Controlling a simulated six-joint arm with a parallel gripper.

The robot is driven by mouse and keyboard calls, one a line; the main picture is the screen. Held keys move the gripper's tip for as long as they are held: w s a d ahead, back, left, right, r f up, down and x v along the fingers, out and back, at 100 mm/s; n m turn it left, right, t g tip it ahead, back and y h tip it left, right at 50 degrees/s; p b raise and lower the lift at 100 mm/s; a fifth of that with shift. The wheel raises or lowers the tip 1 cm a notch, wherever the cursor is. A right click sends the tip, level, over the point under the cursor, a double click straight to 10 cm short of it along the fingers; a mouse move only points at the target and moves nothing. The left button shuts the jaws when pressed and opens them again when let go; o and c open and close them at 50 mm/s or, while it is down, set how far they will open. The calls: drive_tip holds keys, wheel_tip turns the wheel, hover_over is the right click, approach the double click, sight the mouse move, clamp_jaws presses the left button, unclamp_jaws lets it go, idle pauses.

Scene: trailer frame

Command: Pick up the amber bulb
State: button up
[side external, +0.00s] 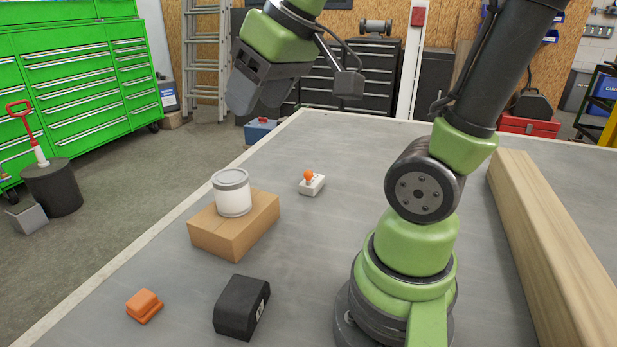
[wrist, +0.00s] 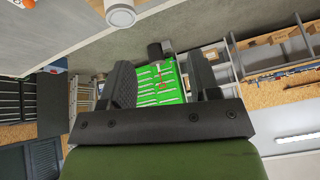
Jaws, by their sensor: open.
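The amber bulb (side external: 309,175) is a small orange round piece standing upright on a white block-like base (side external: 313,186) near the middle of the grey table in the side view.
A white can (side external: 232,197) stands on a cardboard box (side external: 237,238) left of the bulb. An orange block (side external: 144,305) and a black block (side external: 240,308) lie nearer the camera. A wooden beam (side external: 550,235) runs along the right. The table around the bulb is clear.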

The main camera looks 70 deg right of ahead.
drive_tip(key=w+d+f+n+g+h, duration=0.1)
drive_tip(key=w+d+f, duration=0.1)
drive_tip(key=w+d, duration=0.4)
drive_tip(key=n+g, duration=0.3)
drive_tip(key=n, duration=0.2)
hover_over(309, 180)
wheel_tip(309, 180, down, 16)
drive_tip(key=f, duration=0.4)
drive_tip(key=shift+d+f, duration=0.1)
drive_tip(key=shift+d, duration=0.1)
drive_tip(key=f, duration=0.5)
drive_tip(key=shift+w+d+f, duration=0.2)
drive_tip(key=shift+f, duration=0.2)
drive_tip(key=c, duration=0.8)
